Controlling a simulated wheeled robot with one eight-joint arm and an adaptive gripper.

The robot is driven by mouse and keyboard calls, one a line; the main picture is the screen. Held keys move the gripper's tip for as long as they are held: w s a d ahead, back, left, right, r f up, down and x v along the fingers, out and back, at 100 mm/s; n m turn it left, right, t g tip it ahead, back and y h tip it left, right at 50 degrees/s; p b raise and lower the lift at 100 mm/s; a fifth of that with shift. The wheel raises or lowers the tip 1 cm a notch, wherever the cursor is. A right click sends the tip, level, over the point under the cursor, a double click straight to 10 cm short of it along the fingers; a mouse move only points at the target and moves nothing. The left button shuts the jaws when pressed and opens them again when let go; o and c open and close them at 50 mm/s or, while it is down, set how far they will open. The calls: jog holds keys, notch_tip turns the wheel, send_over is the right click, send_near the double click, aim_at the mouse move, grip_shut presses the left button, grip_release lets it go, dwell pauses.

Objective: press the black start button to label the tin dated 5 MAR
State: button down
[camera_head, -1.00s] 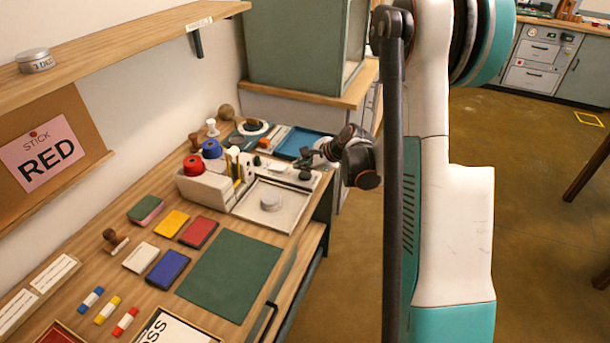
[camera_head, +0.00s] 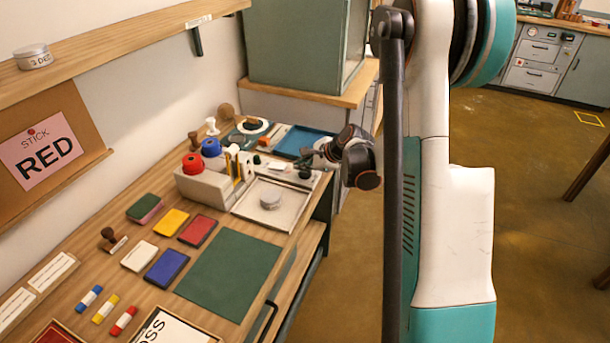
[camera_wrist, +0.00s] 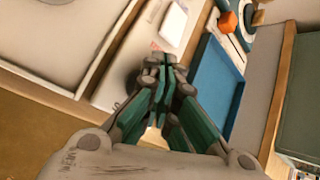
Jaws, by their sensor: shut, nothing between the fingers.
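My gripper (camera_head: 312,160) is shut and empty, over the right end of the labelling machine. It also shows in the wrist view (camera_wrist: 163,78). A small black button (camera_head: 304,174) sits on the machine's pale panel, just below the fingertips in the head view. In the wrist view a dark round shape (camera_wrist: 132,82) shows partly behind the fingers. I cannot tell whether the fingers touch the button. Another tin (camera_head: 33,57) on the shelf reads 3 DEC.
Red (camera_head: 193,162) and blue (camera_head: 211,147) round-topped items stand left of the tray. A blue tray (camera_head: 302,141) lies behind my gripper. Ink pads and a green mat (camera_head: 230,275) cover the near table. The open floor is to the right.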

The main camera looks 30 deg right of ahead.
aim_at(304, 175)
jog(key=shift+f+b, duration=0.45)
jog(key=shift+f, duration=0.1)
dwell(0.8)
jog(key=shift+r, duration=0.2)
jog(key=shift+r+p, duration=0.55)
jog(key=shift+r, duration=0.2)
jog(key=shift+r+p, duration=1.6)
jog(key=shift+r, duration=0.95)
